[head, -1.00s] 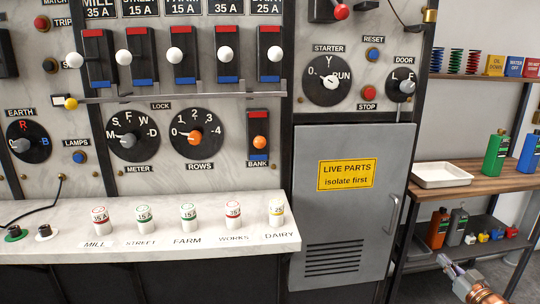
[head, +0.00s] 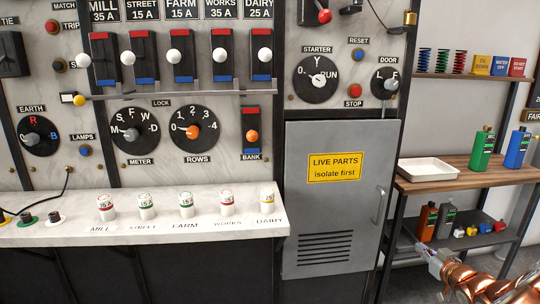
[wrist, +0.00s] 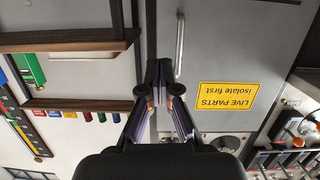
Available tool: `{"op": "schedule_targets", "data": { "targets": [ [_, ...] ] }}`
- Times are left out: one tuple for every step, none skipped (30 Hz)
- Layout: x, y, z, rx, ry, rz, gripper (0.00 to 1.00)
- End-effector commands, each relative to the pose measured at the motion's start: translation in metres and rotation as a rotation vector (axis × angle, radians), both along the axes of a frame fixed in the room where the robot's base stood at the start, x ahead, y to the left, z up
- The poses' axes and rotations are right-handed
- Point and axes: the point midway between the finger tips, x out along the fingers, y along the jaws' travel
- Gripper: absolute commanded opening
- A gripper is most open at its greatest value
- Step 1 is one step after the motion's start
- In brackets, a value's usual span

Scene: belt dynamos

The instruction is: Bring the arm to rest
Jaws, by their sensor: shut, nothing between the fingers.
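My gripper (head: 428,250) shows at the lower right of the head view, at the end of my copper-coloured arm. It is in front of the lower shelf of the rack, to the right of the grey cabinet door. In the wrist view my gripper (wrist: 158,70) has its fingertips together with nothing between them. The grey cabinet door (head: 342,222) is closed and carries a yellow "LIVE PARTS isolate first" sign (head: 334,168). The same sign shows upside down in the wrist view (wrist: 227,96).
A rack with a wooden shelf (head: 480,178) stands at the right, holding a white tray (head: 428,170) and bottles. More bottles (head: 427,222) stand low behind my gripper. The switchboard counter (head: 130,232) holds several labelled fuses. Floor space in front of the door looks clear.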

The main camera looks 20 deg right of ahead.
Motion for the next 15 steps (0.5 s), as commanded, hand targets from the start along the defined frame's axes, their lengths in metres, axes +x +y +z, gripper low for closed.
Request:
{"op": "schedule_targets", "data": {
  "targets": [
    [0.011, 0.008, 0.002, -0.003, 0.031, 0.003, 0.00],
    [0.017, 0.011, 0.003, -0.004, 0.049, 0.001, 0.00],
    [0.025, 0.017, 0.004, -0.004, 0.079, -0.003, 0.00],
    [0.031, 0.022, 0.005, -0.005, 0.104, -0.006, 0.00],
    [0.038, 0.029, 0.007, -0.006, 0.128, -0.008, 0.00],
    [0.045, 0.038, 0.007, -0.005, 0.170, -0.013, 0.00],
    [0.051, 0.046, 0.007, -0.004, 0.199, -0.015, 0.00],
    [0.056, 0.054, 0.007, -0.003, 0.233, -0.019, 0.00],
    [0.061, 0.066, 0.009, -0.002, 0.273, -0.023, 0.00],
    [0.065, 0.075, 0.008, 0.002, 0.306, -0.026, 0.00],
    [0.067, 0.084, 0.008, 0.005, 0.336, -0.029, 0.00],
    [0.070, 0.097, 0.009, 0.007, 0.378, -0.033, 0.00],
    [0.071, 0.107, 0.009, 0.008, 0.410, -0.036, 0.00],
    [0.072, 0.116, 0.009, 0.010, 0.441, -0.039, 0.00],
    [0.071, 0.130, 0.009, 0.015, 0.485, -0.042, 0.00]
  ]
}}
